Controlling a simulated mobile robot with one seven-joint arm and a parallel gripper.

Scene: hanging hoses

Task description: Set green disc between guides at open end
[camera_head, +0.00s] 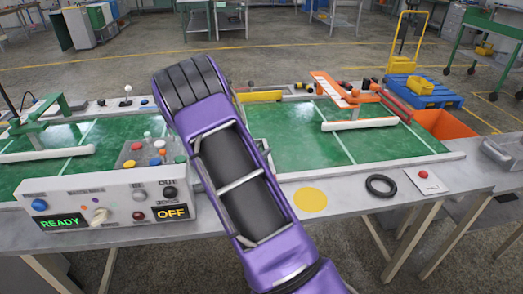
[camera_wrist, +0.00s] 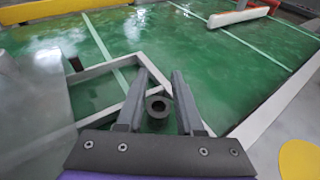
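My gripper (camera_wrist: 160,75) shows in the wrist view with its two fingers apart, low over the green surface. A small dark grey-green round piece with a hole (camera_wrist: 158,104) lies between the fingers, close to both; whether they touch it is unclear. It may be the green disc. Pale angled rails (camera_wrist: 108,70) meet in a corner just beyond the fingertips and run down both sides; they may be the guides. In the head view my purple arm hides the gripper and the piece, and only a bit of rail (camera_head: 264,147) shows beside the arm.
A control box (camera_head: 110,205) reading READY and OFF stands at the front left. White bars (camera_head: 360,124) lie across the green surface (camera_head: 285,140). A yellow spot (camera_head: 310,199), a black ring (camera_head: 381,185) and a red button (camera_head: 424,174) are on the front ledge.

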